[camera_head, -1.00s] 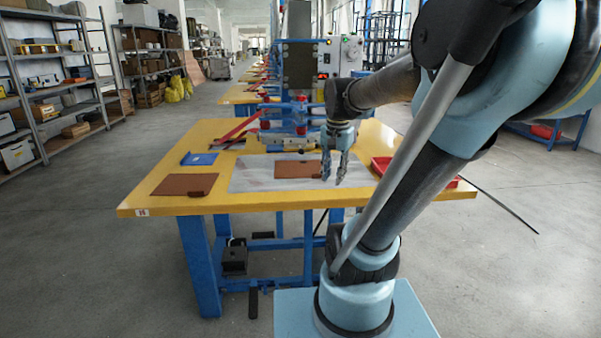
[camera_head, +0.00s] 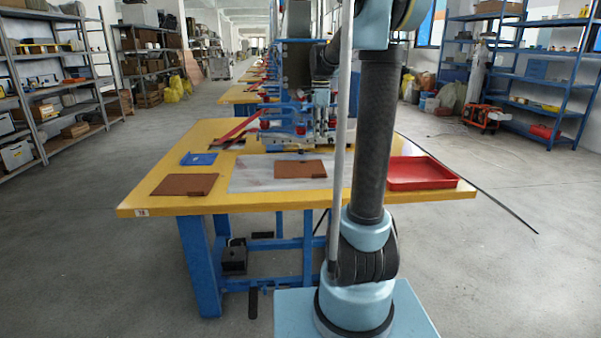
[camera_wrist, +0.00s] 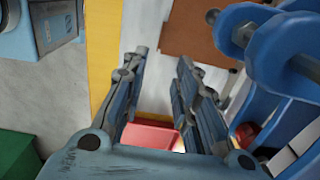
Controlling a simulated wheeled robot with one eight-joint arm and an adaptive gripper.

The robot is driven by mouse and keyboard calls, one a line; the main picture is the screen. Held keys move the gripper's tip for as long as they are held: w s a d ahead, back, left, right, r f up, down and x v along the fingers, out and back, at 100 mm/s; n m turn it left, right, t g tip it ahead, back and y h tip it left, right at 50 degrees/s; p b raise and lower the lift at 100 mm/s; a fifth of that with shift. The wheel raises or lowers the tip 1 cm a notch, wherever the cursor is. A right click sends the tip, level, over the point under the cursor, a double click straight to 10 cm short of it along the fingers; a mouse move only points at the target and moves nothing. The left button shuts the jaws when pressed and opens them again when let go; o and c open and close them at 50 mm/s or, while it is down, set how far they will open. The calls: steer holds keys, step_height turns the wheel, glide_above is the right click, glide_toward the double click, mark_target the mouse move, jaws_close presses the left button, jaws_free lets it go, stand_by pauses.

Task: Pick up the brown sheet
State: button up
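Two brown sheets lie flat on the yellow table in the head view. One brown sheet (camera_head: 184,185) is at the left front, and the other brown sheet (camera_head: 300,169) lies on a pale mat (camera_head: 250,180) in the middle. A brown sheet (camera_wrist: 195,35) also shows at the top of the wrist view, partly cut off and beyond the fingers; which one is unclear. My gripper (camera_head: 322,138) is in front of the press, behind the middle sheet. In the wrist view my gripper (camera_wrist: 160,80) has its fingers apart with nothing between them.
The blue press (camera_head: 298,65) stands close behind and beside my gripper; its blue parts (camera_wrist: 285,50) crowd the wrist view's right. A red tray (camera_head: 420,173) sits at the table's right. A blue piece (camera_head: 198,158) and red strips (camera_head: 240,127) lie at the left.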

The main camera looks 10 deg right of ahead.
mark_target(318, 171)
step_height(318, 171, down, 17)
steer(key=shift+w+f, duration=0.1)
stand_by(0.8)
jaws_close()
